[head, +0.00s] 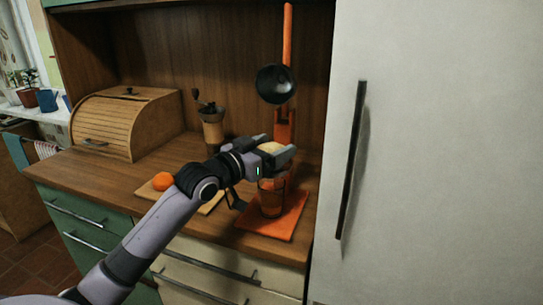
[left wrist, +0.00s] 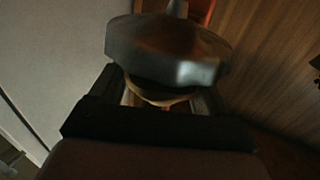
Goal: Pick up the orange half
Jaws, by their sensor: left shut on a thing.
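My left gripper (head: 277,152) is shut on a pale, rounded thing (head: 269,147), which looks like the orange half with its pale face up. It holds it above a clear glass (head: 271,200) on the orange board. In the left wrist view the thing shows only as a pale curved edge (left wrist: 160,101) between the fingers; the rest is hidden. Another orange piece (head: 162,181) lies on a wooden cutting board (head: 211,205), left of my arm. I cannot tell whether it is whole or halved. My right gripper is not in view.
A coffee grinder (head: 212,130) and a bread box (head: 126,122) stand behind. The white fridge (head: 440,150) is at right.

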